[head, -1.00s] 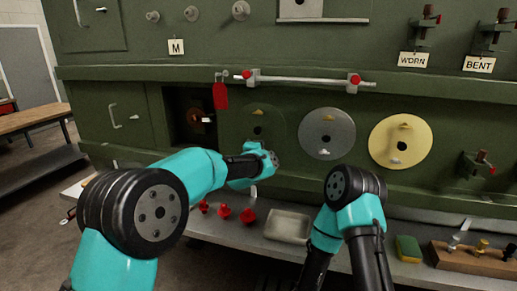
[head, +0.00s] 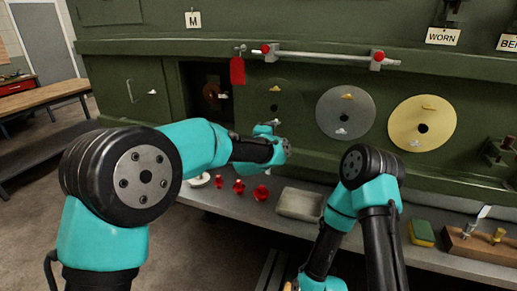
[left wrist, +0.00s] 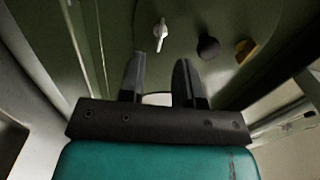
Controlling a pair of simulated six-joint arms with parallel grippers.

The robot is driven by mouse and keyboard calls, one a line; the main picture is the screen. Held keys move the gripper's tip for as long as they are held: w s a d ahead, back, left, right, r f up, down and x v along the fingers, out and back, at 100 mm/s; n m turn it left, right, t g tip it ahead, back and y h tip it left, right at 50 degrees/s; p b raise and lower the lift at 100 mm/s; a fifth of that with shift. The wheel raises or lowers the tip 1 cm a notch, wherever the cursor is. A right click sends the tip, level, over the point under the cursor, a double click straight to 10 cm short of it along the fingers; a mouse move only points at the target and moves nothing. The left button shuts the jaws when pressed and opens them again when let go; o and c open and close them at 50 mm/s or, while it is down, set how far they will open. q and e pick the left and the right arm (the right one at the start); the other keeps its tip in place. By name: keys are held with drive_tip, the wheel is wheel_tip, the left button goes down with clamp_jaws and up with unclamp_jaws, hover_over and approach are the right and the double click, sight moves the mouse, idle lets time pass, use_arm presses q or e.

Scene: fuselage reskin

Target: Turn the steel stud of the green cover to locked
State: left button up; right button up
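The green cover (head: 292,99) is a round dark green disc on the green panel, left of a grey disc. It fills the top of the left wrist view (left wrist: 185,22). Its steel stud (left wrist: 160,33) is a small pale wing lying lengthwise up the left wrist picture. A dark hole (left wrist: 208,47) and a brass stud (left wrist: 245,50) are to its right. My left gripper (left wrist: 160,75) is open and empty, its two fingers apart just short of the steel stud, not touching it. In the head view my left wrist (head: 262,150) is just below the cover. My right gripper is out of view.
A grey disc (head: 362,112) and a yellow disc (head: 405,122) are to the right. A red tag (head: 237,70) hangs beside a dark opening. A rail runs above the discs.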

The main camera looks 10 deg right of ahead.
use_arm(q)
drive_tip(key=v, duration=1.2)
drive_tip(key=shift+s+a+f, duration=0.1)
drive_tip(key=shift+s, duration=0.05)
drive_tip(key=s+a+f+n+g+y, duration=0.15)
drive_tip(key=a+f+n, duration=0.25)
drive_tip(key=a+f, duration=0.45)
drive_tip(key=a+f+n+g+y, duration=0.1)
drive_tip(key=a+f+n+g, duration=0.3)
drive_tip(key=f, duration=0.8)
drive_tip(key=a+f+n+g+y, duration=0.1)
drive_tip(key=a+f+n+y, duration=0.15)
drive_tip(key=a+f, duration=0.6)
drive_tip(key=s+a+f+n+g, duration=0.4)
drive_tip(key=s+a+f+n, duration=0.3)
drive_tip(key=s+f, duration=0.3)
drive_tip(key=s+a+f+n+g, duration=0.4)
drive_tip(key=s+a+f+n, duration=0.3)
drive_tip(key=s+f, duration=0.4)
drive_tip(key=s+n, duration=0.1)
drive_tip(key=s, duration=0.2)
drive_tip(key=shift+s+a, duration=0.2)
drive_tip(key=shift+a, duration=0.15)
